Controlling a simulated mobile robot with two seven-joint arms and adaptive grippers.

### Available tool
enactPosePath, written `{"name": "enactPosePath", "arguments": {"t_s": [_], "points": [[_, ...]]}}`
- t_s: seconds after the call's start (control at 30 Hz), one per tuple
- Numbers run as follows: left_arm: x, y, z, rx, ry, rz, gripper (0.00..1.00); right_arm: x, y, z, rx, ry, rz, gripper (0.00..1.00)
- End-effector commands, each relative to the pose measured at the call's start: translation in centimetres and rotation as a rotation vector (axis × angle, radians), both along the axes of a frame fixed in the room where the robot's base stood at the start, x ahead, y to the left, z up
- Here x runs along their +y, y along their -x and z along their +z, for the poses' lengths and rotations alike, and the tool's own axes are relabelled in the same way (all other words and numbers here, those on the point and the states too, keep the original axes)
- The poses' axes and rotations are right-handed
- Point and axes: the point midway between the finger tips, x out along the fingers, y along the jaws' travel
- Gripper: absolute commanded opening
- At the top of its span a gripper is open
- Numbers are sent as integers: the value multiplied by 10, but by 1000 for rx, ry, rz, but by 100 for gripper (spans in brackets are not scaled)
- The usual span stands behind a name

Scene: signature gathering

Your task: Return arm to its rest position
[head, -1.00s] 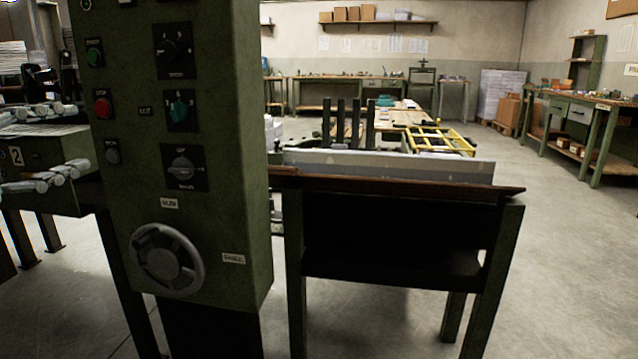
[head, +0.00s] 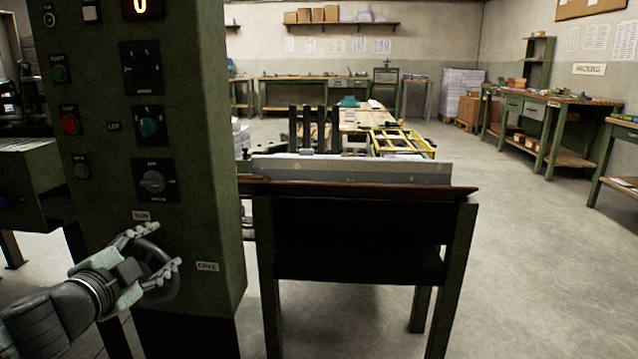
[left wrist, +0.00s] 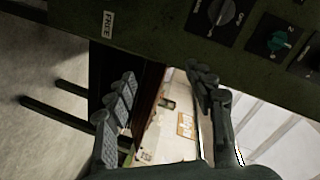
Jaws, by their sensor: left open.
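My left arm comes in from the lower left in the head view. Its gripper (head: 160,258) is open, with its fingers in front of the grey handwheel (head: 163,285) on the green control cabinet (head: 205,130). The fingers overlap the wheel in the picture; I cannot tell whether they touch it. In the left wrist view the open fingers (left wrist: 160,100) have nothing between them but the distant room, and the cabinet face (left wrist: 150,35) with its knobs fills the top. My right gripper is not in view.
A dark green stand with a brown ledge (head: 365,187) is right of the cabinet. Behind it are a yellow frame (head: 402,143) and a back workbench (head: 330,82). A packing bench (head: 560,100) stands at the right. The concrete floor (head: 500,230) between is clear.

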Motion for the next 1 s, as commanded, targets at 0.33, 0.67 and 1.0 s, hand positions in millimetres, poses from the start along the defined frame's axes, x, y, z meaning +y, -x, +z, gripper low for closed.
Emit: {"name": "enactPosePath", "arguments": {"t_s": [0.33, 0.67, 1.0], "points": [[4, 89, -234, 505, 395, 418, 54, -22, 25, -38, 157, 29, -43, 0], [-11, 246, -370, 918, 560, 733, 54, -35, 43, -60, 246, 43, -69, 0], [-17, 284, -391, 1004, 585, 795, 54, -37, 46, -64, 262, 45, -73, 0]]}}
